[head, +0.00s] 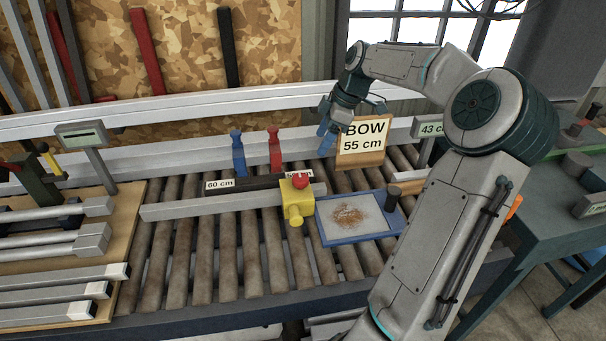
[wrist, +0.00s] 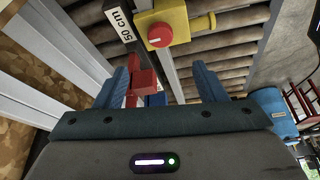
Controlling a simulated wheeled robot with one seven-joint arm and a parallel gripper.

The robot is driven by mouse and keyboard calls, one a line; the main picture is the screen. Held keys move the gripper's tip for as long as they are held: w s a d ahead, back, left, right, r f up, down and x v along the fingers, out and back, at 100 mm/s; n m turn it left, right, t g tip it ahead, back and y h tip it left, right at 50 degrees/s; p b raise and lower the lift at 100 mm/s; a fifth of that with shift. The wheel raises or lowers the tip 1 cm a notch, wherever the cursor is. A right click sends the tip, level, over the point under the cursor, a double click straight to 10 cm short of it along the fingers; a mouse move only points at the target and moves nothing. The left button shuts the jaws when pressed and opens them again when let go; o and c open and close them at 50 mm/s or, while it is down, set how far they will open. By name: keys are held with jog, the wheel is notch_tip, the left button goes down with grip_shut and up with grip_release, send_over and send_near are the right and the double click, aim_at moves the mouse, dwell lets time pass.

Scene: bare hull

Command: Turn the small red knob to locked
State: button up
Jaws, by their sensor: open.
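The small red knob (head: 299,181) sits on top of a yellow block (head: 295,208) on the roller bench. In the wrist view the knob (wrist: 159,36) is round with a short white mark on its face, and the yellow block (wrist: 178,14) is around it. I cannot read any locked marking. My gripper (head: 327,138) hangs above and behind the knob, to its right in the head view. In the wrist view my gripper (wrist: 161,80) has its two blue fingers wide apart, empty, with the knob farther off beyond the fingertips.
A blue tray (head: 327,232) with brown grains lies right of the yellow block. A "BOW 55 cm" sign (head: 362,146) stands close beside my gripper. Bare rollers (head: 225,255) lie in front.

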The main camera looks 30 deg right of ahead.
aim_at(301, 177)
jog(key=x, duration=1.3)
jog(key=shift+a+f, duration=0.15)
jog(key=shift+f, duration=0.1)
jog(key=c, duration=1)
